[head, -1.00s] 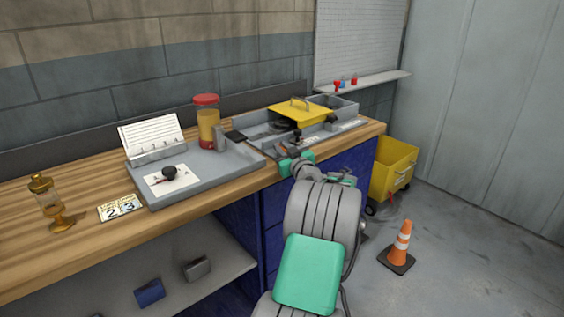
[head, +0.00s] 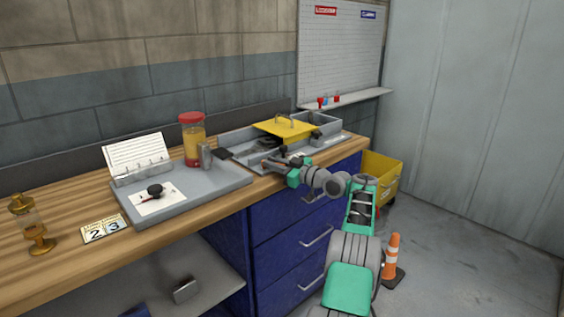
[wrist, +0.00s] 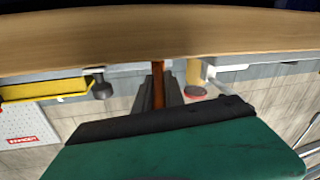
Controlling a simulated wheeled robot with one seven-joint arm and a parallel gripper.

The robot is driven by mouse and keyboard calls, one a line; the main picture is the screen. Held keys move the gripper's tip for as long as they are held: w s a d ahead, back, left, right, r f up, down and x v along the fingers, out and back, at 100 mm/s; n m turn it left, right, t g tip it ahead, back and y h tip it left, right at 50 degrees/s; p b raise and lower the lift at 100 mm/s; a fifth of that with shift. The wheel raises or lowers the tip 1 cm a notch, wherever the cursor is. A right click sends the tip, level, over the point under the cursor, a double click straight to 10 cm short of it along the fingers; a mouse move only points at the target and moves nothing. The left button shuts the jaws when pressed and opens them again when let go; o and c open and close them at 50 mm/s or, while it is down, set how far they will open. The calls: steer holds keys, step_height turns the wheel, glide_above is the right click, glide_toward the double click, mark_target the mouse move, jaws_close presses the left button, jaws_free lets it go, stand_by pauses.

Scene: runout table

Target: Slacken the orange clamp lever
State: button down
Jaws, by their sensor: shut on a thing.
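The orange clamp lever (wrist: 158,78) shows in the wrist view as a narrow orange bar standing between my two dark fingers. My gripper (wrist: 158,98) is shut on it. In the head view my gripper (head: 272,164) is at the front edge of the grey tray unit (head: 228,141) on the bench. The lever is small there and hard to separate from the fingers. The lever's pivot and what it clamps cannot be made out.
A yellow cover (head: 285,127) with a handle sits on the tray unit. To its left are a red-lidded jar (head: 193,146) and a grey tray (head: 205,183) with a black knob. Blue drawers (head: 290,235) lie below. A yellow bin (head: 383,172) and cone (head: 391,258) stand right.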

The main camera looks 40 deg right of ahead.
steer(key=shift+w+f, duration=0.1)
stand_by(0.3)
steer(key=c, duration=1.4)
jaws_free()
steer(key=shift+w+a, duration=0.1)
steer(key=shift+w, duration=0.05)
steer(key=shift+s, duration=0.2)
steer(key=shift+s+d, duration=0.3)
steer(key=shift+s, duration=0.1)
steer(key=v, duration=0.6)
steer(key=shift+s, duration=0.35)
steer(key=shift+d, duration=0.1)
steer(key=shift+c, duration=0.4)
